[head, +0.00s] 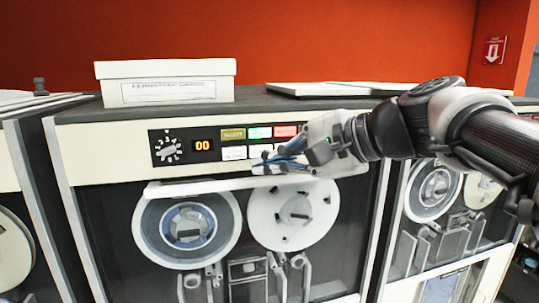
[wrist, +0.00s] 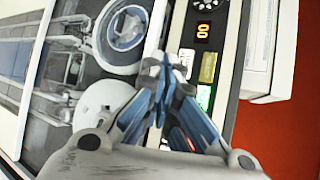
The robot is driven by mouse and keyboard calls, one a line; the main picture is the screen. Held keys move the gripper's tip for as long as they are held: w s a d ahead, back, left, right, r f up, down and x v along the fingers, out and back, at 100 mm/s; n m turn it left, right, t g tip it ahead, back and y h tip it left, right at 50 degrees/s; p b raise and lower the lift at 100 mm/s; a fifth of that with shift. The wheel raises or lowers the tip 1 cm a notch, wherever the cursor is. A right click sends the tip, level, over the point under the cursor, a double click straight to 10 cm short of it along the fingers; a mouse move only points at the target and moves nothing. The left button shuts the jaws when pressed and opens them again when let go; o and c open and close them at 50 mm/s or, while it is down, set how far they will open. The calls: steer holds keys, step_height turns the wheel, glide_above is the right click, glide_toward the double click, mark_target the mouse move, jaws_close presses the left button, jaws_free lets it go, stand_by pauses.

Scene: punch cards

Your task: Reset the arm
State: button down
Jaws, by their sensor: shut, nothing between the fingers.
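My gripper (head: 272,162) is in front of the control panel of a tape drive cabinet, with my arm reaching in from the right. Its blue-lined fingers are together and empty in the wrist view (wrist: 165,68). The fingertips are close to the panel's lower row of buttons; I cannot tell whether they touch. The panel has a dial (head: 168,147), an orange display (head: 203,146) reading 00, a yellow button (head: 233,134), a green button (head: 259,132) and a red button (head: 285,131). My gripper partly hides the lower white buttons.
A white lidded box (head: 165,82) stands on top of the cabinet at left. Flat white items (head: 340,89) lie on top behind my arm. A pale ledge (head: 200,186) juts out below the panel, above two tape reels (head: 187,229). More cabinets stand on both sides.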

stand_by(0.5)
steer(key=s+d+f+n+g+h+b, duration=0.1)
steer(key=s+d+f+n+h+b, duration=0.2)
steer(key=s+f, duration=0.4)
steer(key=s+d+f+n+h+b, duration=0.4)
steer(key=s+d+f+b, duration=0.2)
steer(key=f, duration=1.6)
steer(key=s+d+f+n+g+h+b, duration=0.1)
steer(key=s+d+f+n+h+b, duration=0.2)
steer(key=s+f, duration=0.7)
step_height(320, 180, down, 5)
steer(key=d+b, duration=0.2)
steer(key=b, duration=0.2)
steer(key=shift+s+f+g+h+b, duration=0.2)
steer(key=shift+s+g+h+b, duration=0.1)
steer(key=shift+h, duration=0.1)
steer(key=shift+d, duration=0.1)
